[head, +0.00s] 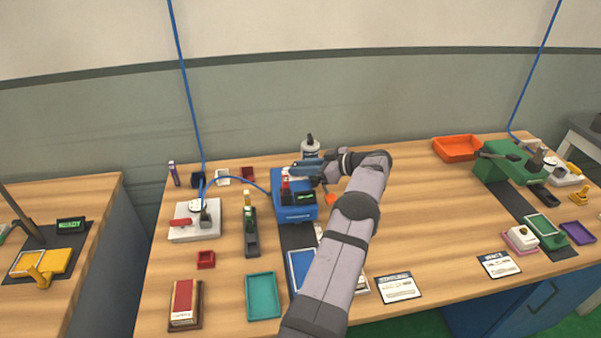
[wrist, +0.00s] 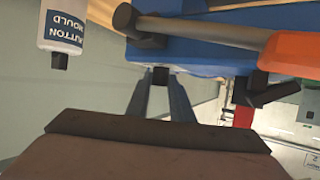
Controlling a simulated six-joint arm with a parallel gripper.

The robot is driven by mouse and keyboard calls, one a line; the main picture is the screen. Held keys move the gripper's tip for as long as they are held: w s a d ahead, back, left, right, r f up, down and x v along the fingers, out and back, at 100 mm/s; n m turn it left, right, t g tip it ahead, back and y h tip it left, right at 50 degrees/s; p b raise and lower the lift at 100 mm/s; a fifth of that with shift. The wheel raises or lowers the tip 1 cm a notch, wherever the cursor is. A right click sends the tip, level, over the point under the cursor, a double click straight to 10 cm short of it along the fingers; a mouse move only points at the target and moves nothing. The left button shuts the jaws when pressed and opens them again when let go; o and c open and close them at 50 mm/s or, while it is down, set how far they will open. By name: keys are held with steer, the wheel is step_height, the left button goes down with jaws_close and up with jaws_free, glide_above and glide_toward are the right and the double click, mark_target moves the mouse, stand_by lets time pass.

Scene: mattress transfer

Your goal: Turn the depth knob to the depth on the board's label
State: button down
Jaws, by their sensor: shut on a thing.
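The blue machine (head: 294,213) stands left of the middle of the table, with a small green-lit display (head: 306,197) on its front. My gripper (head: 297,172) is at the top back of this machine. In the wrist view my gripper (wrist: 161,82) has its two fingers on either side of a small black knob (wrist: 161,76) on the blue body, and is shut on it. The knob's scale is not visible. A blue-edged board (head: 299,268) lies in front of the machine, partly hidden by my arm. Its label cannot be read.
A white bottle (head: 310,149) stands behind the machine and shows close by in the wrist view (wrist: 64,28). An orange-ended lever (wrist: 290,52) crosses near the fingers. A teal tray (head: 262,296) and printed card (head: 397,288) lie in front. The table's right middle is clear.

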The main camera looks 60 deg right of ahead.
steer(key=shift+r+n+y+b, duration=0.1)
steer(key=shift+n+y+b, duration=0.25)
steer(key=shift+b, duration=0.25)
stand_by(0.3)
steer(key=c, duration=1.6)
jaws_free()
steer(key=shift+o, duration=0.2)
steer(key=b+v, duration=0.1)
steer(key=v, duration=0.6)
steer(key=shift+s, duration=0.15)
